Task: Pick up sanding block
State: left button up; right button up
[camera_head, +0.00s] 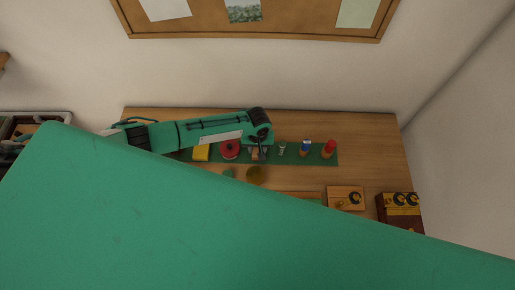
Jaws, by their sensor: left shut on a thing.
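My left gripper (258,154) is over the back part of the workbench, at the end of my green arm that comes in from the left. It points down at the green mat and is shut on a small tan-brown thing, which I take to be the sanding block (256,155). The fingers and wrist hide much of the block. I cannot tell whether it still touches the mat. My right gripper is not in view.
On the green mat (316,160) stand a yellow block (201,153), a red round spool (230,149), a small pale green item (281,149), a blue-topped bottle (305,147) and a red-topped bottle (328,149). A yellowish round item (255,175) lies in front. Wooden boxes (345,198) stand right.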

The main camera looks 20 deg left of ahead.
pick_arm(q)
notch_tip(320, 180, up, 20)
jog(key=b, duration=0.4)
